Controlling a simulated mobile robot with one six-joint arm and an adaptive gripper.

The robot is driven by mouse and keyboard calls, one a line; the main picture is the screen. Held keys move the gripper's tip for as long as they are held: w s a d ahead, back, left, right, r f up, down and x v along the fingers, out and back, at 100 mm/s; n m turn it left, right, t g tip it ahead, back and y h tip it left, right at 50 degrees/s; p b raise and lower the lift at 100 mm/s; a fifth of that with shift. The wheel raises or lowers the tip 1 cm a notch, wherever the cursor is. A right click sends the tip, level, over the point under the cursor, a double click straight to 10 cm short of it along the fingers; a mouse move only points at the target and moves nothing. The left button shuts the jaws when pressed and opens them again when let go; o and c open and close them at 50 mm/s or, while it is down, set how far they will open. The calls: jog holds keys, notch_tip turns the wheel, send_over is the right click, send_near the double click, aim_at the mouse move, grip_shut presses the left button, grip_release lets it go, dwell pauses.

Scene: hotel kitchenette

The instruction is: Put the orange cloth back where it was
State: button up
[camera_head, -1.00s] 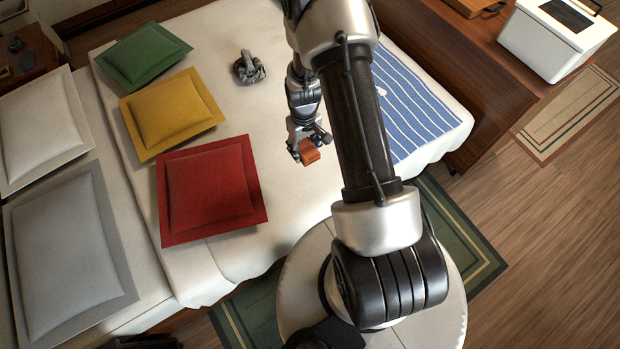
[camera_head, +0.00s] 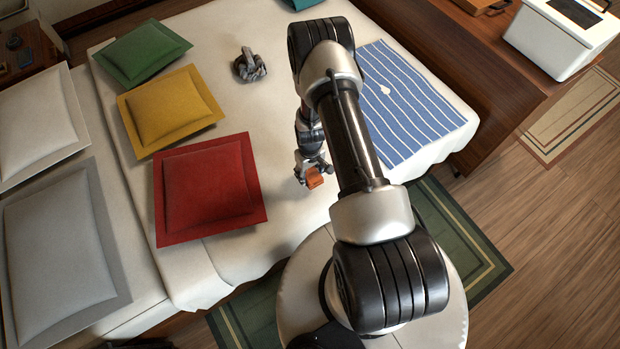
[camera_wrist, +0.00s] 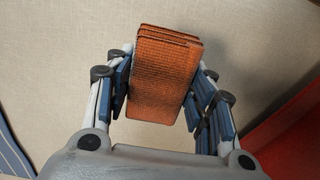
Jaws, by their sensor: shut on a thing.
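The orange cloth (camera_head: 315,178) is a small folded stack. It also shows in the wrist view (camera_wrist: 163,75), between the two fingers. My gripper (camera_head: 309,176) is shut on it, and it also shows at the sides of the cloth in the wrist view (camera_wrist: 160,92). The gripper and cloth are over the white bed cover (camera_head: 275,120), to the right of the red cushion (camera_head: 208,188). I cannot tell how high the cloth is above the cover.
A yellow cushion (camera_head: 170,108) and a green cushion (camera_head: 142,55) lie at the left. A grey crumpled-looking object (camera_head: 249,66) lies behind the gripper. A blue striped cloth (camera_head: 415,110) covers the bed's right part, with a small white thing (camera_head: 385,90) on it.

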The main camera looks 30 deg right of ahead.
aim_at(310, 178)
jog(key=shift+f+b, duration=0.5)
jog(key=shift+f, duration=1.4)
jog(key=shift+f, duration=0.15)
jog(key=o, duration=1)
